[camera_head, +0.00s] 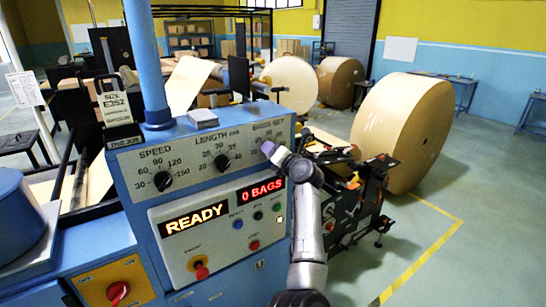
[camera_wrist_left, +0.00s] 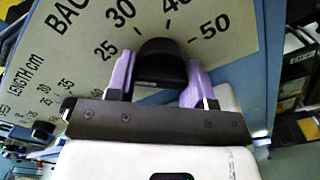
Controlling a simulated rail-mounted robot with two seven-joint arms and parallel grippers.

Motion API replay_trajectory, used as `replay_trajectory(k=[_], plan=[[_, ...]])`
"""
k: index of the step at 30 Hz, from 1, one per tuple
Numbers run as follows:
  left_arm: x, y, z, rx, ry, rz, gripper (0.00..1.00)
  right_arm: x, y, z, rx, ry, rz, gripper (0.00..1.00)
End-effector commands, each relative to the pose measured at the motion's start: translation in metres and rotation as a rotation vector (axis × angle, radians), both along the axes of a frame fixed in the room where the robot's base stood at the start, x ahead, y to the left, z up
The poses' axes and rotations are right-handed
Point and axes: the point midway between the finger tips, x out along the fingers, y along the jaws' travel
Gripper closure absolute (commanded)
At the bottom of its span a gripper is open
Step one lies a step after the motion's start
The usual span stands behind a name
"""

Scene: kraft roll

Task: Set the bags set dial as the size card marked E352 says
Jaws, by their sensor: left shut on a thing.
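The size card (camera_head: 113,107) marked E352 stands on top of the blue machine at the left; its smaller lines are too small to read. The bags set dial (camera_wrist_left: 160,58) is a black knob on the light panel, with 25, 30 and 50 legible around it. My left gripper (camera_head: 268,148) is at the panel's upper right and hides most of this dial in the head view. In the left wrist view its purple fingers (camera_wrist_left: 158,82) are shut on the knob, one on each side. Where the knob's pointer stands is hidden. My right gripper is not in view.
The speed dial (camera_head: 162,181) and length dial (camera_head: 222,162) sit left on the same panel. Below, displays read READY (camera_head: 195,221) and 0 BAGS (camera_head: 262,191), above small buttons and a red knob (camera_head: 201,270). Large kraft rolls (camera_head: 400,130) stand behind at the right.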

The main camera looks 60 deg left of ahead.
Motion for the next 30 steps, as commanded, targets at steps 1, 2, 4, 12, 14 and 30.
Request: replay_trajectory(k=[1, 2, 4, 12, 14, 30], plan=[[0.0002, -0.0002, -0.0005, 0.001, -0.007, -0.001, 0.76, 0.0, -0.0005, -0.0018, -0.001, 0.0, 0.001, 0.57], [0.0001, -0.0002, -0.0003, 0.001, -0.01, -0.001, 0.76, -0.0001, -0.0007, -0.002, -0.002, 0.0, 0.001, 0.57], [0.0001, -0.0002, 0.0, 0.001, -0.015, -0.001, 0.76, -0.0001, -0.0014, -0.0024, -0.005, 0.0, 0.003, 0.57], [0.0002, -0.0002, 0.0005, 0.001, -0.017, -0.001, 0.76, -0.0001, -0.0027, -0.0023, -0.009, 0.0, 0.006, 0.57], [0.0002, -0.0002, 0.0005, 0.001, -0.017, -0.001, 0.76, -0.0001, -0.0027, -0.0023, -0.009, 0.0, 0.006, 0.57], [0.0002, -0.0004, 0.0001, 0.001, -0.016, 0.0, 0.27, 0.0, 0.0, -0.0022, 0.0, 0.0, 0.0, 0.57]])
